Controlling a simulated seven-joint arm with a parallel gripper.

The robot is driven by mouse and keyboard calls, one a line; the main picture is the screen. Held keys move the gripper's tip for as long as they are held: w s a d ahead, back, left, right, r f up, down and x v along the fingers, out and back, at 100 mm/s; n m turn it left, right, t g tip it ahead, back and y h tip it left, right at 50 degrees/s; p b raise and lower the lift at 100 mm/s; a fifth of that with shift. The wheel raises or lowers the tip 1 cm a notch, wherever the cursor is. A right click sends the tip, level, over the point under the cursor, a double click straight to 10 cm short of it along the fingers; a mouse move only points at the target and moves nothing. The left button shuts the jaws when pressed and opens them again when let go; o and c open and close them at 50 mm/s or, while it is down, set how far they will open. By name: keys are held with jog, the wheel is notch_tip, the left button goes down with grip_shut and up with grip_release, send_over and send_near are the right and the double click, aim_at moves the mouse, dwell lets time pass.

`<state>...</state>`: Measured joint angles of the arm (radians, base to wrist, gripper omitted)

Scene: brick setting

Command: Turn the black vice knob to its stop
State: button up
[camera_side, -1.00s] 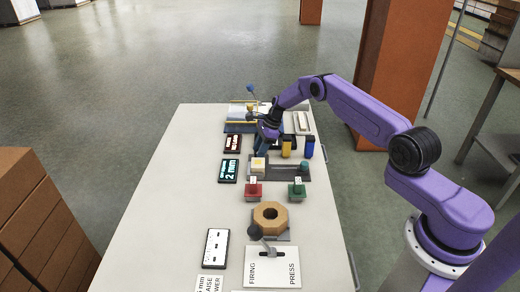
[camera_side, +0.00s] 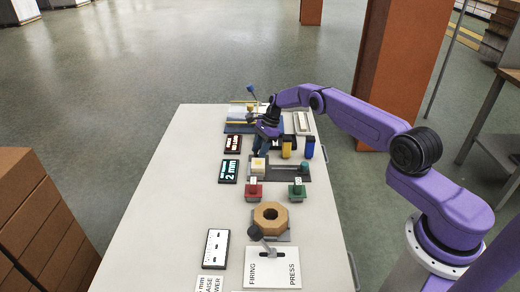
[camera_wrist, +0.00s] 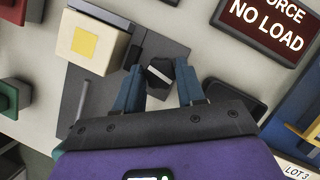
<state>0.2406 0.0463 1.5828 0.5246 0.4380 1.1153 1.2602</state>
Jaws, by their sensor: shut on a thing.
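The black vice knob (camera_wrist: 160,74) with a white stripe across it sits between the two blue fingers of my gripper (camera_wrist: 158,88) in the wrist view. My gripper is shut on it. The grey vice (camera_wrist: 95,92) extends to the left, and a cream block with a yellow square (camera_wrist: 92,42) stands on it beside my left finger. In the side view, my gripper (camera_side: 261,150) points down at the far end of the vice (camera_side: 283,179), near the cream block (camera_side: 258,165). The knob is hidden there.
A red display (camera_wrist: 268,25) reads "NO LOAD"; a teal display (camera_side: 229,171) reads "2 mm". Yellow (camera_side: 286,149) and blue (camera_side: 309,147) pieces stand right of my gripper. Red (camera_side: 254,191) and green (camera_side: 297,192) blocks lie nearer. The table's left side is mostly clear.

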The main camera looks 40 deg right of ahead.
jog(key=shift+d, duration=0.1)
jog(key=o, duration=0.8)
jog(key=v, duration=1.7)
jog(key=shift+r, duration=0.2)
